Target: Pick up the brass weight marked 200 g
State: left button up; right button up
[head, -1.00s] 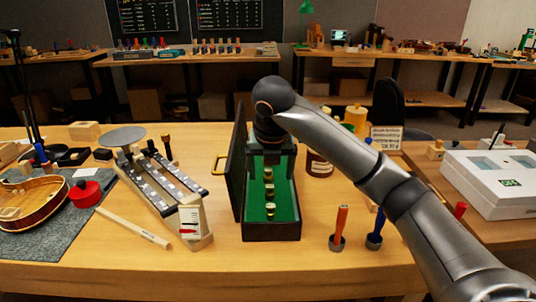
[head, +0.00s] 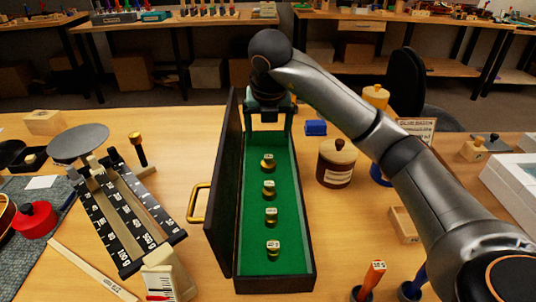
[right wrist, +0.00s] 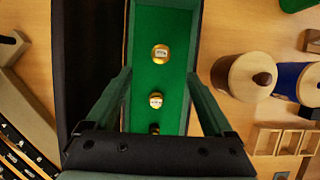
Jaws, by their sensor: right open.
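Several brass weights with pale marked tops stand in a row in a narrow green-lined case (head: 305,262). In the head view they are a far one (head: 268,162), a second (head: 268,188), a third (head: 271,216) and a near one (head: 273,248). Their marks are too small to read, so I cannot tell which is 200 g. My right gripper (head: 268,128) is open and empty above the far end of the case. In the right wrist view, weights (right wrist: 160,54) show below and between its spread fingers (right wrist: 160,76). My left gripper is out of view.
The case's dark lid (head: 224,185) stands open on the left, with a brass handle (head: 198,203). A brown lidded jar (head: 337,165) and a small wooden tray (head: 403,225) stand to the right. A balance-like instrument (head: 120,205) lies left.

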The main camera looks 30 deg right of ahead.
jog(key=b, duration=0.1)
send_over(269, 156)
jog(key=s+a, duration=0.2)
jog(key=f, duration=0.6)
jog(key=shift+d, duration=0.2)
jog(key=shift+b+x, duration=0.65)
jog(key=shift+x, duration=2.45)
jog(key=shift+d+r, duration=0.1)
jog(key=shift+c, duration=0.2)
grip_shut()
